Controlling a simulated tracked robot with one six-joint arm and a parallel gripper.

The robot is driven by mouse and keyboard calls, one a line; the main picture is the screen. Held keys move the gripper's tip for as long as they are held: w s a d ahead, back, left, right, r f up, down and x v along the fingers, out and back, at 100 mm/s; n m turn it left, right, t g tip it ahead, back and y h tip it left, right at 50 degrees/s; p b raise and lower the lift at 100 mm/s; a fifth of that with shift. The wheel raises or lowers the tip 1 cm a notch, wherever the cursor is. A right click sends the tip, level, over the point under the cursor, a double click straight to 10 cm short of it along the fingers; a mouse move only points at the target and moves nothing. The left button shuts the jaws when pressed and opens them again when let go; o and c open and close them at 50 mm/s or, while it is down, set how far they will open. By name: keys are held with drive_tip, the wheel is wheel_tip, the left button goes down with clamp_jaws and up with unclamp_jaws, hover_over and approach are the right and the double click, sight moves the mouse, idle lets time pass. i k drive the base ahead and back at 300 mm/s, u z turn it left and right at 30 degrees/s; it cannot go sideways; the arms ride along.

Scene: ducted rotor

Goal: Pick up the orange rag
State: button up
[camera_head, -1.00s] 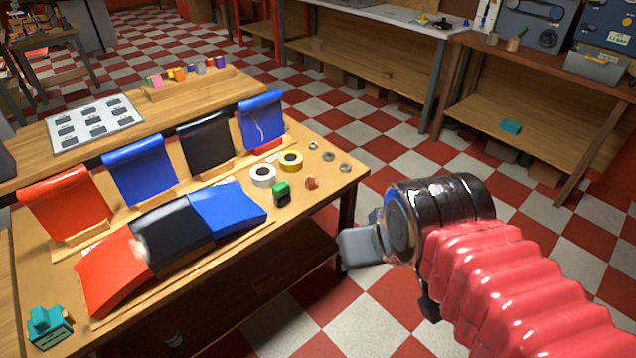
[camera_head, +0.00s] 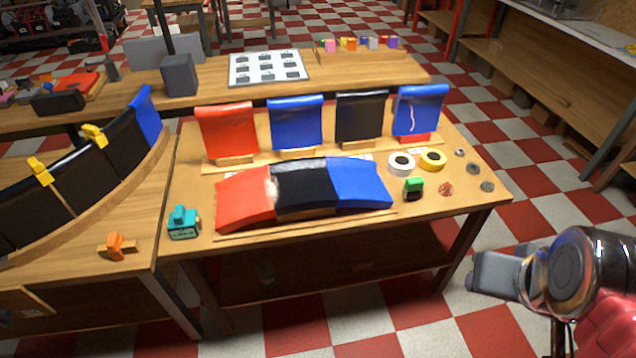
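A small crumpled orange-red piece (camera_head: 446,188), which looks like the orange rag, lies on the right part of the wooden workbench (camera_head: 480,205). It sits just right of a green and black tape measure (camera_head: 413,189). My gripper (camera_head: 488,274) is at the lower right, in front of the bench's right end and apart from the rag. Its grey finger side points left. I see no gap between the fingers from this angle, so its opening cannot be told. Nothing shows held in it.
White (camera_head: 401,164) and yellow (camera_head: 433,160) tape rolls and small grey rings (camera_head: 487,186) lie near the rag. Red, black and blue panels (camera_head: 305,187) fill the bench's middle. A teal device (camera_head: 183,223) stands at its left. Checkered floor is open to the right.

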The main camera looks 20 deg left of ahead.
sight(447, 189)
drive_tip(key=u, duration=0.05)
drive_tip(key=i, duration=0.75)
drive_tip(key=u, duration=0.6)
drive_tip(key=i, duration=0.45)
drive_tip(key=u, duration=0.25)
